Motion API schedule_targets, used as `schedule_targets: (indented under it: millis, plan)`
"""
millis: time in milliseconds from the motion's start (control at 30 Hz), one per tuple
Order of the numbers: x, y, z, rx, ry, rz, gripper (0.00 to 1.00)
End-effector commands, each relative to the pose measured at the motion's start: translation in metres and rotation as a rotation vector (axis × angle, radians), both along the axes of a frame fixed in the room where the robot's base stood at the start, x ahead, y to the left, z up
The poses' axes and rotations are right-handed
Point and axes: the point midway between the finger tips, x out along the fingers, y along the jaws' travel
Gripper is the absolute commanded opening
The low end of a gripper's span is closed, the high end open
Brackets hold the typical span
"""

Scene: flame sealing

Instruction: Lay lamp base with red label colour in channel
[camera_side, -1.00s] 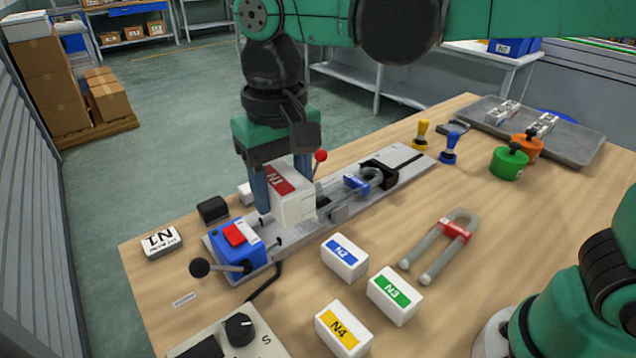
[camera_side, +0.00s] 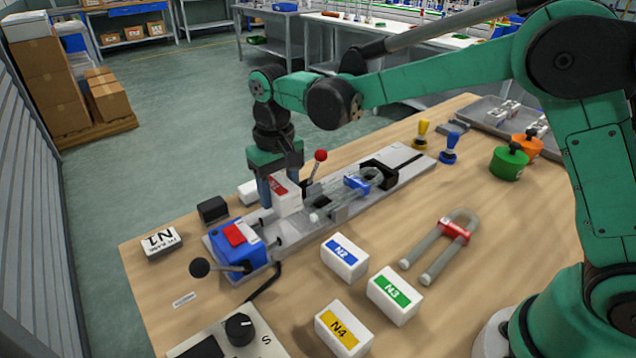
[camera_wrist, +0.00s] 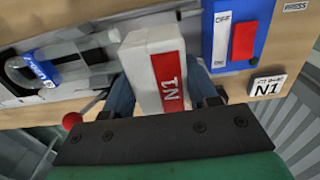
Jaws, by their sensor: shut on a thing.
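The lamp base with the red label, a white block marked N1 (camera_side: 289,200), is held between the fingers of my gripper (camera_side: 280,190). The wrist view shows the block (camera_wrist: 146,78) between both fingers of my gripper (camera_wrist: 162,98), red label showing. The block is over or in the rail fixture (camera_side: 335,210), between the blue switch unit (camera_side: 238,243) and a clear U-shaped tube with a blue band (camera_side: 357,184). The channel under the block is hidden, so I cannot tell whether the block touches it.
A red-knobbed lever (camera_side: 320,156) stands just behind the fixture. White blocks N2 (camera_side: 344,262), N3 (camera_side: 393,300) and N4 (camera_side: 343,332) and a red-banded U-tube (camera_side: 455,231) lie in front. A black block (camera_side: 212,210) and N1 card (camera_side: 160,243) are at left.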

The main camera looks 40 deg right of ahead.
Motion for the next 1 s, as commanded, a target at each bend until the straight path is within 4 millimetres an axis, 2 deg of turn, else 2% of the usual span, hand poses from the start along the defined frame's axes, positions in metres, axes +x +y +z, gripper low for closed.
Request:
schedule_targets:
  millis: [600, 1000]
  plan:
    - [0.000, 0.001, -0.052, 0.000, 0.000, 0.000, 0.00]
    - [-0.001, 0.000, -0.066, 0.000, 0.000, 0.000, 0.00]
